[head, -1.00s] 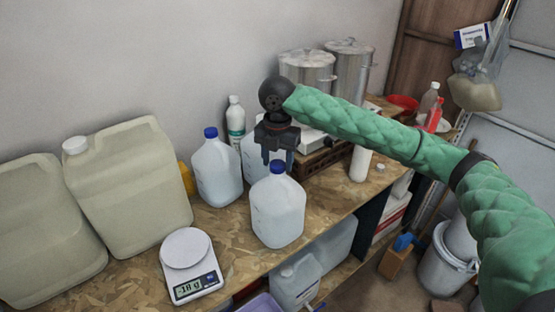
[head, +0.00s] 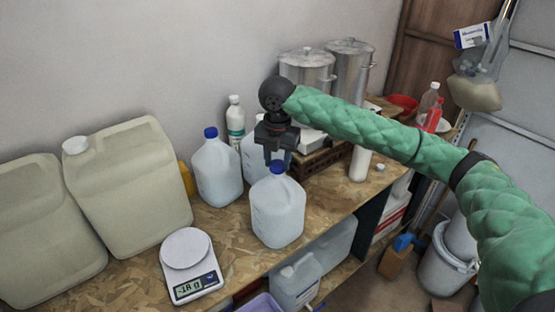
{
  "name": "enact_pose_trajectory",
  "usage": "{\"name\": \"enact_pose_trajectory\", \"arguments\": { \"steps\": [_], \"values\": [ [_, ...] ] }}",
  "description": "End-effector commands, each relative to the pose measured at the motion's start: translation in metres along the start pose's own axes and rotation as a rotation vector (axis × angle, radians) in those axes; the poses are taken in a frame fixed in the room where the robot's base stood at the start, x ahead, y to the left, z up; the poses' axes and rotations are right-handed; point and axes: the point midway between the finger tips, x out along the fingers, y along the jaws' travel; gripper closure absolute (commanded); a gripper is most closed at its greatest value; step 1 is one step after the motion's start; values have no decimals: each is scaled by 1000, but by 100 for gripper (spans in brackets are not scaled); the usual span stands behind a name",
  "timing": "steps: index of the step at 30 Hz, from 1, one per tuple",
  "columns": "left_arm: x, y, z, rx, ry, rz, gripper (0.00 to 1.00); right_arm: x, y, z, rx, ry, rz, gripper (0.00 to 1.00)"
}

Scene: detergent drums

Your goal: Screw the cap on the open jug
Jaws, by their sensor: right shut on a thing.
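A translucent white jug (head: 277,212) stands upright near the front edge of the wooden bench. A blue cap (head: 277,168) sits at its mouth. My right gripper (head: 278,161) points down from above, shut on the blue cap. The fingers partly hide the cap, and I cannot tell how far it is threaded. A similar jug (head: 216,172) with a blue cap stands to the left. Another jug (head: 252,160) stands behind, its top hidden by my gripper. My left gripper is not in view.
A digital scale (head: 187,250) and large beige canisters (head: 128,190) stand to the left. A white bottle (head: 236,120) and steel pots (head: 350,65) are behind. A white bottle (head: 360,163) stands to the right. Some bench surface (head: 325,195) right of the jug is bare.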

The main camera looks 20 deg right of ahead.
Motion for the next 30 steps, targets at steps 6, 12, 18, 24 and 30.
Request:
{"name": "enact_pose_trajectory", "arguments": {
  "steps": [6, 12, 18, 24, 30],
  "values": [
    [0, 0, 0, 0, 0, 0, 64, 2, 0, -1, 180, 3, -3, 86],
    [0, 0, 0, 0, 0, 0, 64, 2, 0, -1, 385, 3, -4, 86],
    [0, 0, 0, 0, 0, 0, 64, 3, 0, -1, 489, 3, -4, 86],
    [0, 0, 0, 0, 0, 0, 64, 3, 0, -1, 492, 3, -4, 86],
    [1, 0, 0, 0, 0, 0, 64, 3, 0, -1, 557, 4, -5, 86]
  ]
}}
